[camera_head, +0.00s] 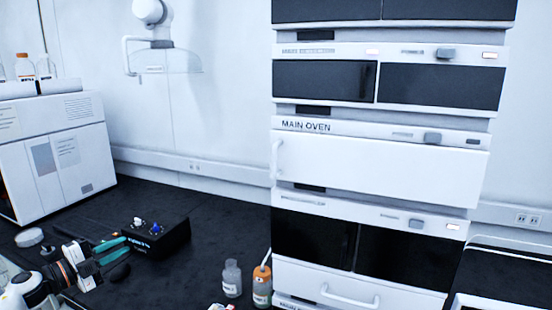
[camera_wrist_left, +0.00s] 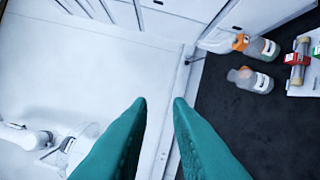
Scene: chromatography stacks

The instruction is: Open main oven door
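The main oven (camera_head: 305,126) is a unit in the middle of the tall white stack, labelled "MAIN OVEN". Its white door (camera_head: 385,160) looks closed, with a white vertical handle (camera_head: 277,160) at its left edge. My left gripper (camera_head: 122,250) is low at the left of the head view, above the black bench and well apart from the oven. In the left wrist view, its two teal fingers (camera_wrist_left: 160,102) are parted with nothing between them. The oven's door and handle cannot be made out clearly in that view. My right gripper is not in view.
A black box with knobs (camera_head: 155,238) stands near my left gripper. A clear bottle (camera_head: 232,278) and an orange-capped bottle (camera_head: 262,285) stand before the stack's lower left. A white instrument (camera_head: 60,150) stands at far left. A lamp-like hood (camera_head: 165,60) hangs on the wall.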

